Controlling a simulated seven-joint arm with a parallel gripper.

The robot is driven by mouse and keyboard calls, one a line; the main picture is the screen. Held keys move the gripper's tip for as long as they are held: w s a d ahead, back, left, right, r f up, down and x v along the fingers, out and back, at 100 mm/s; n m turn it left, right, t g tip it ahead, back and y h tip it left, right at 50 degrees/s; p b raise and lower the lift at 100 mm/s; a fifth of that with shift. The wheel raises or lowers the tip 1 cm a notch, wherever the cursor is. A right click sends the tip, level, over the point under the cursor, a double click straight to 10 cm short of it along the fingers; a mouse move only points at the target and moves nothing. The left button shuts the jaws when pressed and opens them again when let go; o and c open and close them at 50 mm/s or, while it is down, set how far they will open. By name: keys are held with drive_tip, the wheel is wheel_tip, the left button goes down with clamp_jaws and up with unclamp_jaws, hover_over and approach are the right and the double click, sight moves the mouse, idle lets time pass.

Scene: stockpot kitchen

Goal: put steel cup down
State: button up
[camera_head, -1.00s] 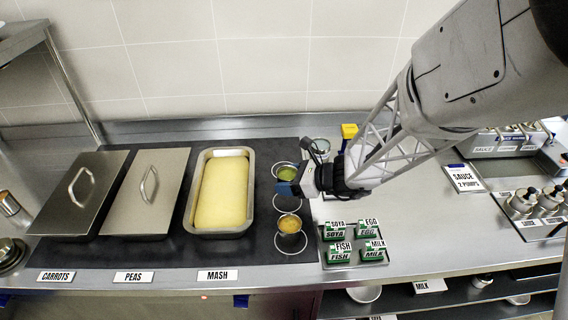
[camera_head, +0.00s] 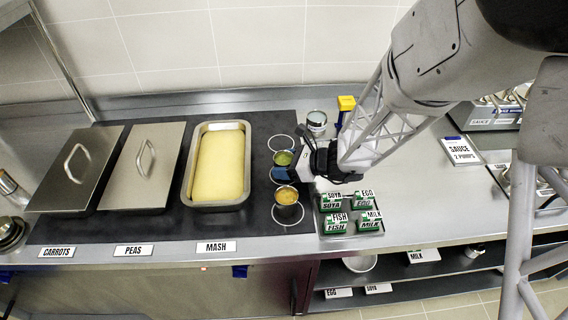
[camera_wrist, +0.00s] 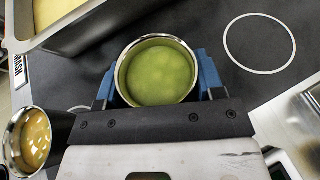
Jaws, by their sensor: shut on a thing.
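My gripper (camera_head: 284,173) is shut on a steel cup with green contents (camera_head: 283,158). In the wrist view the blue fingers flank this cup (camera_wrist: 157,75), which is upright. It is over the dark mat between an empty white ring (camera_head: 271,141) at the back and a middle ring partly hidden by my gripper. Whether its base touches the mat is hidden. A second steel cup with orange contents (camera_head: 287,197) stands at the front ring; it also shows at left in the wrist view (camera_wrist: 35,138).
The mash tray (camera_head: 186,190) stands left of the cups. A metal can (camera_head: 317,122) and a yellow-topped item (camera_head: 346,103) stand behind. A tray of green labelled packs (camera_head: 349,235) is at front right. The back ring (camera_wrist: 260,43) is clear.

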idle(0.3)
drive_tip(key=o, duration=1)
drive_tip(key=shift+f, duration=0.1)
drive_tip(key=shift+o, duration=0.2)
drive_tip(key=shift+v, duration=6.05)
drive_tip(key=shift+a+r, duration=0.1)
drive_tip(key=shift+r, duration=0.15)
